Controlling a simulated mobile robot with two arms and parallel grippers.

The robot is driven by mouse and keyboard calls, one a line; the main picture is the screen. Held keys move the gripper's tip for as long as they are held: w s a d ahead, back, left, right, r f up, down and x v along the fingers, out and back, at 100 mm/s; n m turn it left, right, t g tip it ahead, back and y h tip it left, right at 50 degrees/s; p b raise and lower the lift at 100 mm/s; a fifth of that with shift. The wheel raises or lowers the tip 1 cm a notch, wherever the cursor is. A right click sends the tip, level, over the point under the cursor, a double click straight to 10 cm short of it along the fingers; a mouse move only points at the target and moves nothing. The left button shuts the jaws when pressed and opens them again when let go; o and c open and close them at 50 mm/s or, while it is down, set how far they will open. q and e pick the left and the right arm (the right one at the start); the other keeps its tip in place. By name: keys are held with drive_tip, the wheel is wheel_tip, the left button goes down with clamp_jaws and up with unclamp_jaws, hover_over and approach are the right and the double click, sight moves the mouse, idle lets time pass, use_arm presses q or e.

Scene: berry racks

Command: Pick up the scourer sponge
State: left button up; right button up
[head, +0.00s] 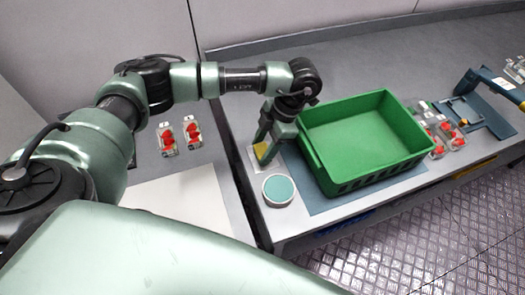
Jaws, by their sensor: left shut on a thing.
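My left gripper (267,160) points down between the left edge of the table and the green crate. Its fingers are shut on the scourer sponge (261,150), a small yellow piece that shows between them. The fingers hide part of the sponge. A pale square (256,160) lies under the fingers; I cannot tell if the sponge touches it. My right gripper is not in view.
The green crate (334,172) stands close to the right of my gripper, on a blue-grey mat (310,198). A round teal-topped item (278,189) is just in front. Clear punnets of red berries (167,138) lie left, others (452,134) right. A blue device (487,107) stands far right.

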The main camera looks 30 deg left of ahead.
sight(263, 149)
use_arm(q)
drive_tip(key=shift+r, duration=0.1)
drive_tip(key=shift+r, duration=0.5)
wheel_tip(263, 149, up, 5)
drive_tip(key=shift+w+f+b, duration=0.1)
drive_tip(key=shift+f+b, duration=0.1)
drive_tip(key=shift+b, duration=0.6)
wheel_tip(263, 149, up, 14)
drive_tip(key=shift+r, duration=0.15)
